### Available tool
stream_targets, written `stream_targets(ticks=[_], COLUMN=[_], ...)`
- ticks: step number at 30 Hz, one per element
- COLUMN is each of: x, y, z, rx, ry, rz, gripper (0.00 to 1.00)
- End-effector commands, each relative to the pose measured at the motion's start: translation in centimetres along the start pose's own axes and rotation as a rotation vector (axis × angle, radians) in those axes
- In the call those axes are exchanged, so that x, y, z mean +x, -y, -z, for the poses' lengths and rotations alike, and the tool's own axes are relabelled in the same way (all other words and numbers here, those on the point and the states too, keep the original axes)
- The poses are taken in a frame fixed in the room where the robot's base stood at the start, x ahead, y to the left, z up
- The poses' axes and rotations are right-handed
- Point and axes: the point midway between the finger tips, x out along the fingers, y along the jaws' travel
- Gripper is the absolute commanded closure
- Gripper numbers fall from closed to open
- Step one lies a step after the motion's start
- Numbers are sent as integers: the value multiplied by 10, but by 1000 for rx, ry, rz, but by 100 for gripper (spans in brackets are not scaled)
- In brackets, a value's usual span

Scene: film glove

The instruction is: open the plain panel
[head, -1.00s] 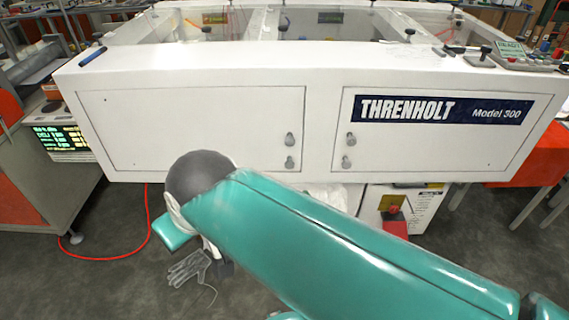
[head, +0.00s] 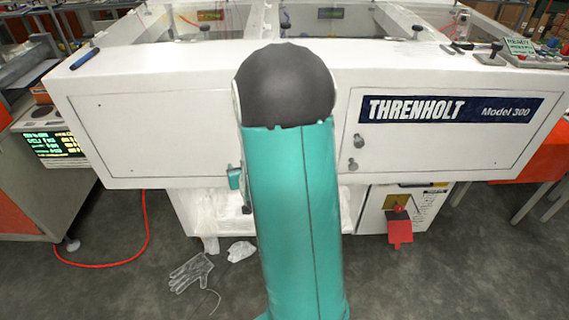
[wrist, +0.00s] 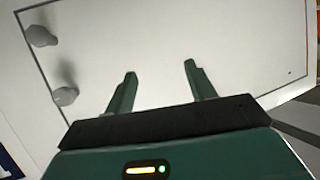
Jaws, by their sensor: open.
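The plain panel (head: 170,130) is the white left door on the front of the white machine. It looks shut, and my arm covers its right part. In the wrist view the plain panel (wrist: 225,45) appears turned, with two grey knobs (wrist: 65,95) near its left edge. My gripper (wrist: 160,75) is open and empty, its two green fingers pointing across the panel face, to the right of the knobs in that view. I cannot tell whether the fingertips touch the panel. In the head view the gripper is mostly hidden behind my arm.
The right panel (head: 430,145) carries a dark blue THRENHOLT sign (head: 447,108) and two knobs. A red box-like part (head: 399,231) hangs below it. A clear glove (head: 191,272) and a red cable (head: 110,264) lie on the floor. A lit display (head: 57,144) stands at left.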

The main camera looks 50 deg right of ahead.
Motion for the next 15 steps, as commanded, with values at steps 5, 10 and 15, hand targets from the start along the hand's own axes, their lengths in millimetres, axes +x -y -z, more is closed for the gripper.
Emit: stream_targets(ticks=[5,10,15], x=[19,15,-2], y=[-62,-114,-148], z=[-46,-88,-121], rx=[88,166,223], ry=[-130,-272,-393], rz=[-78,-158,-225], gripper=[45,45,45])
